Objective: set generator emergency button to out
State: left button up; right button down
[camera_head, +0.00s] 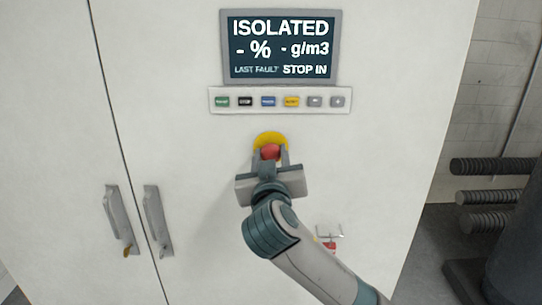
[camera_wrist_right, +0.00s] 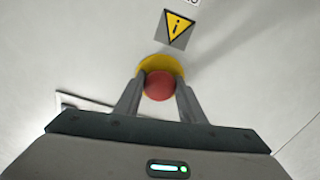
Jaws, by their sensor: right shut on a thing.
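The generator emergency button is a red mushroom knob (camera_head: 270,152) on a round yellow plate (camera_head: 268,138), set in the white cabinet front below the button strip. In the right wrist view the red knob (camera_wrist_right: 159,86) sits between the two fingers, with the yellow plate (camera_wrist_right: 163,62) behind it. My right gripper (camera_head: 270,154) is at the knob, one finger on each side, shut on it. The gripper body hides the lower part of the button in the head view. The display (camera_head: 281,47) reads "ISOLATED" and "STOP IN". My left gripper is not in view.
A strip of several coloured buttons (camera_head: 280,101) lies above the knob. Two grey door handles (camera_head: 158,220) stand at the left. A small red item with a metal bracket (camera_head: 329,246) is below right, partly behind my arm. Dark ribbed pipes (camera_head: 494,165) are at the right.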

jog(key=shift+s+f, duration=0.1)
jog(key=shift+s, duration=0.5)
jog(key=c, duration=1.2)
grip_release()
jog(key=shift+o, duration=0.2)
jog(key=shift+s+b, duration=0.35)
jog(key=shift+s, duration=0.05)
jog(key=s+b, duration=0.5)
jog(key=s, duration=1.1)
jog(key=shift+s, duration=0.3)
